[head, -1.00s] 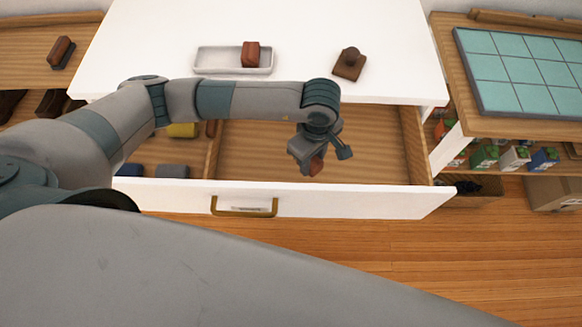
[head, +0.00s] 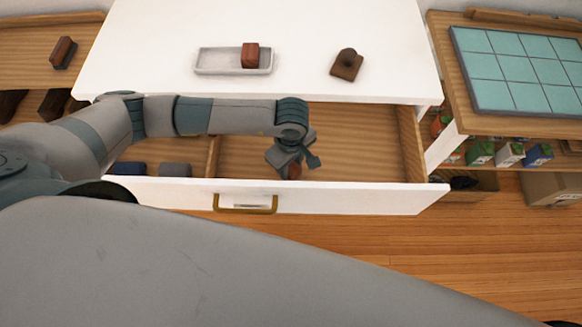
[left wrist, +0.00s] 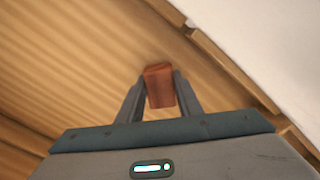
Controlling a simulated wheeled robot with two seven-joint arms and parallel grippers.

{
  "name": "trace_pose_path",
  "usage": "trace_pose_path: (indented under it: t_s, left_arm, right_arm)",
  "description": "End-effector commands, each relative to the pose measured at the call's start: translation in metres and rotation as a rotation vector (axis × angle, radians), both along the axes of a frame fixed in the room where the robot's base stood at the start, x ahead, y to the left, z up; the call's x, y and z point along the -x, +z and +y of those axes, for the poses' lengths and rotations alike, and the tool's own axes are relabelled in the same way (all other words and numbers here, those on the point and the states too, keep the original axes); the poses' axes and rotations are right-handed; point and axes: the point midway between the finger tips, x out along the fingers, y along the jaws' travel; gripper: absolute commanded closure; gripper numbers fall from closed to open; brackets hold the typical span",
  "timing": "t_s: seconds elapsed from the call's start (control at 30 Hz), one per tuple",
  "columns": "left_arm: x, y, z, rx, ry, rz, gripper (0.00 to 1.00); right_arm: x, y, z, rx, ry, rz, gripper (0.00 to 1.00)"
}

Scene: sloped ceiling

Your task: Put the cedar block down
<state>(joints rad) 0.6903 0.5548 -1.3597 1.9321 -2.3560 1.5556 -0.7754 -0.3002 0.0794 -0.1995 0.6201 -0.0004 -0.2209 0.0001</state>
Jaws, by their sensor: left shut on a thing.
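The cedar block (left wrist: 160,86), a small reddish-brown block, is between the fingers of my left gripper (left wrist: 159,92). In the head view, the left gripper (head: 293,166) is inside the open drawer (head: 350,150), in its wide right compartment near the front wall. Only a small end of the block (head: 294,171) shows there below the gripper. The left wrist view shows the wooden drawer floor beyond the block. I cannot tell whether the block touches the floor. My right gripper is not in view.
The white cabinet top (head: 290,20) carries a pale tray (head: 215,60) with a reddish block (head: 250,55) and a brown stamp-like piece (head: 347,64). A divider (head: 212,155) separates a blue (head: 130,169) and a grey item (head: 175,169) on the left. The right compartment looks otherwise clear.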

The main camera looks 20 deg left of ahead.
Motion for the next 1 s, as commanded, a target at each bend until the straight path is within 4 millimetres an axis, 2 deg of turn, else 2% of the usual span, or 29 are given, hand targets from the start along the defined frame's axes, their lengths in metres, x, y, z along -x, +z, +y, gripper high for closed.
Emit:
trace_pose_path:
  t_s: [0.03,0.2,0.63,0.67,0.7,1.0]
  left_arm:
    - [0.002,-0.005,0.0,-0.002,0.001,0.005,0.9]
    - [0.001,-0.02,0.0,-0.001,0.001,0.002,0.9]
    - [0.0,-0.026,0.0,0.0,0.0,0.0,0.9]
    - [0.0,-0.024,0.0,0.0,0.0,0.0,0.61]
    - [0.0,-0.024,0.0,0.0,0.0,0.0,0.51]
    - [0.0,-0.024,0.0,0.0,0.0,0.001,0.49]
  right_arm:
    - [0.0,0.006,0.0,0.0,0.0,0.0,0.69]
    - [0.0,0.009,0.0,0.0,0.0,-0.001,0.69]
    - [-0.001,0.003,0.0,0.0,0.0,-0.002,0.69]
    - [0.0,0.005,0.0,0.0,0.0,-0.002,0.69]
    - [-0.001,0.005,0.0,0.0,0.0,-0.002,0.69]
    - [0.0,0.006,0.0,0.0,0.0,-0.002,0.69]
